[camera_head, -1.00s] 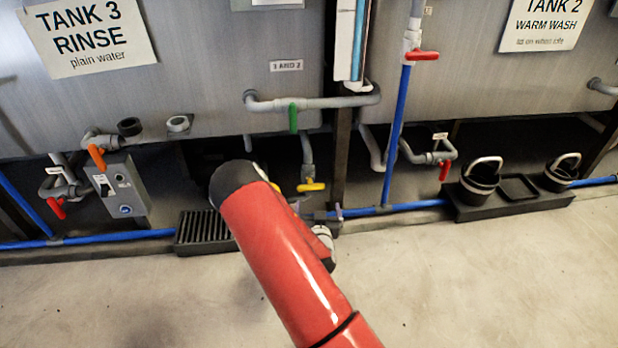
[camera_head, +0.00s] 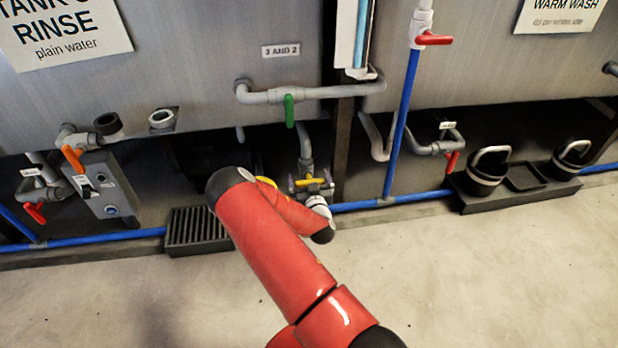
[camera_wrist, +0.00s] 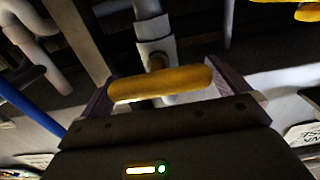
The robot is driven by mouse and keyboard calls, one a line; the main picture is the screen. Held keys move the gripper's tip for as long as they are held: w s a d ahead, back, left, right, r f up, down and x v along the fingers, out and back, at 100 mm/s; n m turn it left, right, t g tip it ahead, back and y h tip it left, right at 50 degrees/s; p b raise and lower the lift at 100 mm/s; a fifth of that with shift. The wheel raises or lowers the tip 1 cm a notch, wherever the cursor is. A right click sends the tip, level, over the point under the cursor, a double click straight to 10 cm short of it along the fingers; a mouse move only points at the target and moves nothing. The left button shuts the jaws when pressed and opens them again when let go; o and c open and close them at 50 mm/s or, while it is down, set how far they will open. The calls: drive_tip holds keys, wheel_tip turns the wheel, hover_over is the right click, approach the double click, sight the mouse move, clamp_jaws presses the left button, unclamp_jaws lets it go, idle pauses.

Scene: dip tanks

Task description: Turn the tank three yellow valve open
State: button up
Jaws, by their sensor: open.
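The yellow valve handle (camera_head: 305,183) sits on a grey pipe below the green valve, right of the tank 3 sign. In the wrist view the yellow handle (camera_wrist: 160,83) lies crosswise between the two fingers of my gripper (camera_wrist: 165,92). The fingers stand open near its two ends; I cannot tell whether they touch it. In the head view my gripper (camera_head: 310,186) is at the handle, beyond my red arm. Part of another yellow piece (camera_head: 262,180) shows just left, mostly hidden by my arm.
A green valve (camera_head: 289,110) hangs above on the pipe labelled 3 and 2. A black floor grate (camera_head: 192,232) lies left of my arm. Blue pipe (camera_head: 400,199) runs low along the tanks. Black buckets (camera_head: 487,178) stand right. The front floor is clear.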

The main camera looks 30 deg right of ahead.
drive_tip(key=shift+w+d, duration=0.1)
drive_tip(key=shift+w, duration=0.2)
drive_tip(key=c, duration=0.7)
